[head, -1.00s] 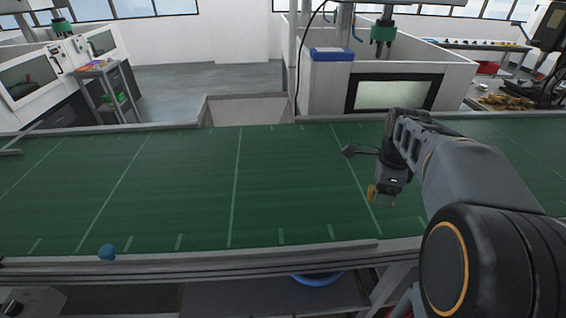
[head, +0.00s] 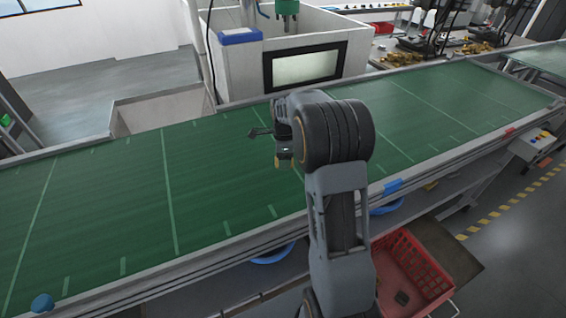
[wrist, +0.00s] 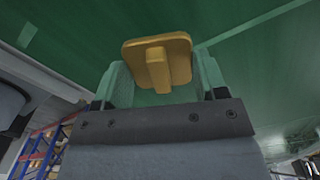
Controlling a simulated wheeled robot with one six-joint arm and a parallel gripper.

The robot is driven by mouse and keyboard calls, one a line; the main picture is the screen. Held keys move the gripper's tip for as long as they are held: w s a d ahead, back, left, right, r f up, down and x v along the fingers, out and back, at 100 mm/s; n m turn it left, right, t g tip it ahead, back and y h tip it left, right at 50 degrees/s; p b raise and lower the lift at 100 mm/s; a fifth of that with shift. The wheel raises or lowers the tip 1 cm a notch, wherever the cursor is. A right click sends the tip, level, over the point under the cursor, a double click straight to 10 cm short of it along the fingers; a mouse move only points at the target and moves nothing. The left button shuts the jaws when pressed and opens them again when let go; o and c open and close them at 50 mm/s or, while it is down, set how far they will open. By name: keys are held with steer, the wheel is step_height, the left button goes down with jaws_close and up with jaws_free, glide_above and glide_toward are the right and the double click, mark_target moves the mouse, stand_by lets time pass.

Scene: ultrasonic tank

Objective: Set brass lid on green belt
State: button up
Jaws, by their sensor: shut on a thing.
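The brass lid (wrist: 157,62) is a square golden plate with a raised bar across it. In the wrist view it sits between the two pale green fingers of my gripper (wrist: 160,78), which is shut on it. The green belt (head: 110,200) is a wide conveyor with lighter cross lines, and it also fills the wrist view behind the lid (wrist: 270,65). The lid is mostly hidden there by my arm. I cannot tell how far the lid is from the belt.
A red basket (head: 415,270) is below the belt at right. A white machine with a screen (head: 305,65) stands behind the belt. The belt left of my gripper is bare.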

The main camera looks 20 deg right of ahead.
steer(key=shift+w+f, duration=0.35)
steer(key=shift+f, duration=1.6)
steer(key=shift+f, duration=0.1)
steer(key=o, duration=1.2)
steer(key=shift+f, duration=0.1)
